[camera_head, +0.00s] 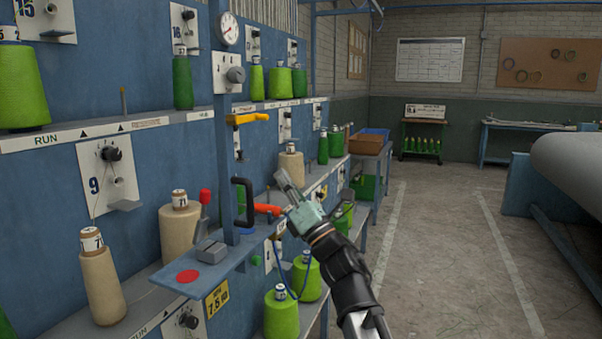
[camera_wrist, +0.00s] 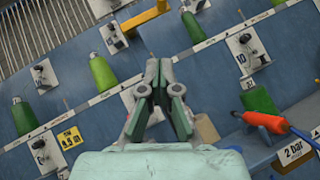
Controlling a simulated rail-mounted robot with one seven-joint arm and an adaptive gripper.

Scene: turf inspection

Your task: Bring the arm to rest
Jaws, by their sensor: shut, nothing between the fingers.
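My gripper (camera_head: 285,184) is raised in the aisle in front of the blue yarn rack, at the middle of the head view. Its fingers are shut and empty. In the wrist view my gripper (camera_wrist: 158,75) points at the rack face, with its fingertips together. The orange-red handle (camera_head: 268,209) shows just left of my gripper in the head view. In the wrist view the orange-red handle (camera_wrist: 265,122) is on the right, apart from the fingers. I cannot tell the exact gap between them.
The blue rack (camera_head: 60,180) with green and beige cones fills the left. A shelf with a red disc (camera_head: 188,276), a black handle (camera_head: 243,202) and a yellow handle (camera_head: 248,118) stand near my arm. The aisle floor (camera_head: 440,240) is clear; a large roll (camera_head: 570,170) is at right.

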